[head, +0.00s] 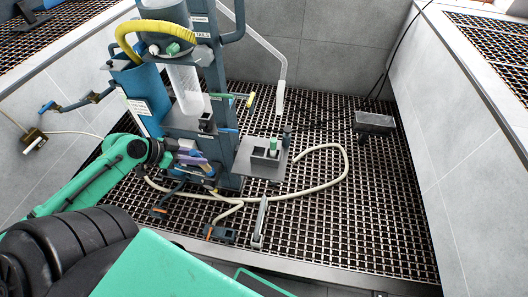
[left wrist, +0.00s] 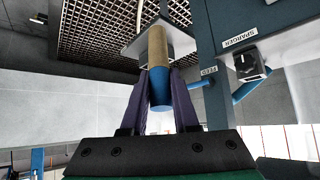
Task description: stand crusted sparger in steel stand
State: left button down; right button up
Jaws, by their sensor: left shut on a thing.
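The crusted sparger (left wrist: 157,60) is a tan, rough-looking cylinder with a blue end, seen in the left wrist view. My left gripper (left wrist: 160,78) is shut on it near the blue end, one purple finger on each side. What looks like the steel stand (head: 251,171), a grey plate with dark holders and a green-topped piece, is just to the gripper's right. A pale plate (left wrist: 131,48) shows behind the sparger in the left wrist view.
The blue-grey machine column (head: 229,130) stands right behind the gripper. A beige hose (head: 335,188) loops over the grating floor (head: 370,220). A dark box (head: 374,122) stands farther right; the right-hand grating is mostly clear.

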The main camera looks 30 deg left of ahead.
pick_arm(q)
jog(key=shift+t+h, duration=0.4)
jog(key=w+d+f+b, duration=0.1)
jog(key=w+d+b, duration=0.1)
jog(key=w, duration=0.3)
jog(key=w+d+f+b, duration=0.2)
jog(key=w+d, duration=0.2)
jog(key=w, duration=0.1)
jog(key=w+d+f+b, duration=0.1)
jog(key=w+d+b, duration=0.1)
jog(key=w, duration=0.4)
jog(key=shift+w+d+f, duration=0.1)
jog(key=shift+d+f, duration=0.3)
jog(key=shift+d, duration=0.35)
jog(key=w+d+f+g+y, duration=0.1)
jog(key=w+f+g+y, duration=0.1)
jog(key=g, duration=0.1)
jog(key=shift+w+d+f, duration=0.15)
jog(key=shift+w+d, duration=0.2)
jog(key=shift+f, duration=0.25)
pick_arm(e)
notch_tip(320, 180, down, 6)
jog(key=w+a, duration=0.1)
jog(key=w, duration=0.1)
jog(key=shift+w, duration=0.2)
pick_arm(q)
jog(key=shift+f, duration=0.1)
